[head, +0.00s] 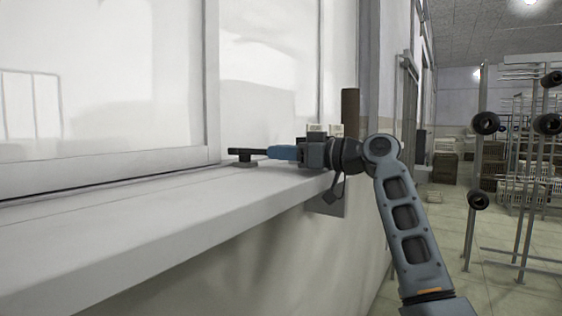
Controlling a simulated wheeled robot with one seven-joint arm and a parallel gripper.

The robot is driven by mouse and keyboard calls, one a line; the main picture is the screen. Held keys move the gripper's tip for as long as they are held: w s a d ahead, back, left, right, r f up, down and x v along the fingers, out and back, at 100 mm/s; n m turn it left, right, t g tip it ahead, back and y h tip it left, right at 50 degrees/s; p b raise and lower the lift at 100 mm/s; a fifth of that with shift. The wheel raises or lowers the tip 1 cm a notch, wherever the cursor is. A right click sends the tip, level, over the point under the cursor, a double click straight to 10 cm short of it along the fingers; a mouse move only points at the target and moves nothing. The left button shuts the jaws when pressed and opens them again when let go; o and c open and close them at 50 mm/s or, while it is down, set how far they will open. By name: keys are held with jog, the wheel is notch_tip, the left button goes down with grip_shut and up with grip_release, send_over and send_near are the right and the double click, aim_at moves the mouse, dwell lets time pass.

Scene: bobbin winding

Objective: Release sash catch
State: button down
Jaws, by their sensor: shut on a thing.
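The sash catch (243,160) is a small dark fitting with a round base and a flat lever. It sits on the white sill at the foot of the window frame, near the middle of the head view. My gripper (268,152) reaches in from the right, with its blue fingers level just above the sill. The fingers are shut on the right end of the catch's dark lever. They hide that end, so the exact grip is hard to see.
The white sill (150,235) runs along the window, with a clear surface to the left of the catch. Small pale blocks (317,129) and a brown upright post (350,112) stand behind my gripper. Metal racks with dark bobbins (485,123) stand at the right over open floor.

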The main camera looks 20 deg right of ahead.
aim_at(317, 172)
jog(key=shift+y, duration=0.3)
jog(key=c, duration=1)
grip_release()
jog(key=shift+c, duration=0.2)
jog(key=shift+d, duration=0.15)
jog(key=b+v, duration=0.1)
jog(key=v, duration=0.5)
jog(key=shift+b+v, duration=0.3)
jog(key=shift+v, duration=0.5)
jog(key=shift+r, duration=0.15)
jog(key=shift+c, duration=0.3)
